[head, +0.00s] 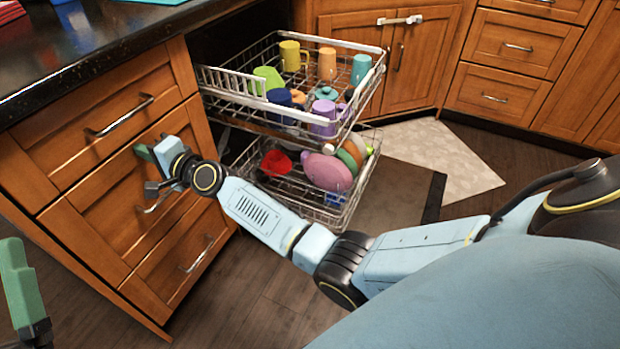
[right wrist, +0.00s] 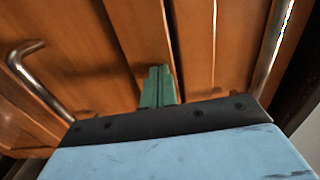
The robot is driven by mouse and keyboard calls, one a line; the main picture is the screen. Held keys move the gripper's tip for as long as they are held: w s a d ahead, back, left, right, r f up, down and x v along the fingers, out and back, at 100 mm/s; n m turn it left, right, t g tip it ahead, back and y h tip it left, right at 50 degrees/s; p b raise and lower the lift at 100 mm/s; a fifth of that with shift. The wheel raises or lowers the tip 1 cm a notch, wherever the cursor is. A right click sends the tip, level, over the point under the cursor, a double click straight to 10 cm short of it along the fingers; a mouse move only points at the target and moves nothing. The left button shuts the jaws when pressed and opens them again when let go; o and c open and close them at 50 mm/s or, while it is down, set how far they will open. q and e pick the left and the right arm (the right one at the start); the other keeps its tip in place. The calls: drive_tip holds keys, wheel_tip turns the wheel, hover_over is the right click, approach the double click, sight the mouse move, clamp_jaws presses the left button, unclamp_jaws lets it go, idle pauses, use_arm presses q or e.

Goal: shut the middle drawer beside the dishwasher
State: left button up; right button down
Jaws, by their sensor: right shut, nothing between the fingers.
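The middle drawer (head: 112,215) is the wooden front between two others in the stack at left, with a metal bar handle (head: 152,205). It looks flush or nearly flush with its neighbours; a small gap cannot be ruled out. My right gripper (head: 144,153) is shut and empty, its green fingertips at the upper part of the middle drawer front, above the handle. In the right wrist view the fingers (right wrist: 158,87) are together against or very close to wood; contact cannot be told. My left gripper (head: 18,285) shows only partly at the lower left edge, away from the drawers.
The open dishwasher's upper rack (head: 241,108) with cups and lower rack (head: 262,187) with plates are pulled out right of the drawers, behind my right arm. A top drawer (head: 100,100), a bottom drawer (head: 180,262) and a dark countertop (head: 90,50) flank the middle drawer. Floor in front is clear.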

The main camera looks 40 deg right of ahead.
drive_tip(key=shift+w+a+r, duration=0.1)
drive_tip(key=shift+a+r, duration=0.05)
drive_tip(key=shift+r, duration=0.2)
